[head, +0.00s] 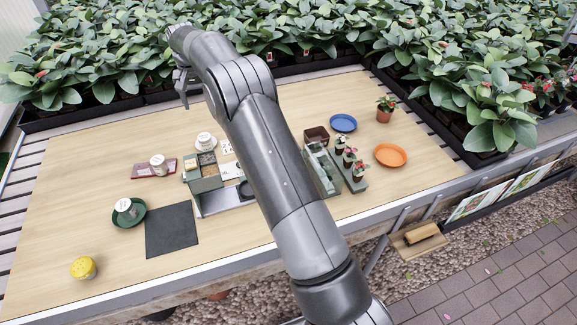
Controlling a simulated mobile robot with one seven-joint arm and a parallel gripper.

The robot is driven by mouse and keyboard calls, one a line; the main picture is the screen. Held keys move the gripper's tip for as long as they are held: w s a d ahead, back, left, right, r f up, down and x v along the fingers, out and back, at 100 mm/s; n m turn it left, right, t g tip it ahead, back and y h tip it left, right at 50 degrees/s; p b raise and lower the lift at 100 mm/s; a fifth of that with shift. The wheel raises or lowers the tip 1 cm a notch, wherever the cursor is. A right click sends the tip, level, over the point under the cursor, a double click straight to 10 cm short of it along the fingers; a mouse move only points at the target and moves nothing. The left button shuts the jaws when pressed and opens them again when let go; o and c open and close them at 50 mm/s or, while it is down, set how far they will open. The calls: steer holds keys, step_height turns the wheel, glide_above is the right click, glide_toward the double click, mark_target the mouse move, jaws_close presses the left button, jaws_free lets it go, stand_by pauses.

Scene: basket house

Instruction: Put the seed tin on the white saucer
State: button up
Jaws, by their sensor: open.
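Three small pale tins are in the head view, and I cannot read which one is the seed tin. One tin (124,206) stands on a dark green saucer (137,218) at the left. One tin (158,164) stands on a flat dark red packet (142,171). One tin-like pale object (205,140) appears to sit on a white saucer (213,148) behind the green box. My gripper (184,97) is open, above the back of the table near the plants, apart from all the tins. Its far side is partly hidden by my arm.
A green box (205,178), dark mat (171,230) and yellow object (83,268) are left of my arm. Blue saucer (343,122), orange saucer (390,155) and small potted plants (385,109) are right. Dense plants (80,60) line the back. The table's front left is mostly clear.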

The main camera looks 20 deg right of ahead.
steer(key=s+d+r+t, duration=0.1)
steer(key=s+d+r, duration=0.3)
steer(key=s+r, duration=0.65)
steer(key=s+d+r+t, duration=0.2)
steer(key=s+d+r, duration=0.3)
steer(key=s+r, duration=0.5)
steer(key=s+d+f, duration=0.1)
steer(key=s+f, duration=0.1)
steer(key=s, duration=0.7)
steer(key=s+d+f+n+t, duration=0.1)
steer(key=s+d+f, duration=0.1)
steer(key=s, duration=0.8)
steer(key=s+d+f+t, duration=0.1)
steer(key=s+f, duration=0.2)
steer(key=s, duration=0.7)
steer(key=shift+s+d+n, duration=0.15)
steer(key=shift+d+n, duration=0.05)
steer(key=shift+n, duration=0.1)
steer(key=shift+o, duration=0.4)
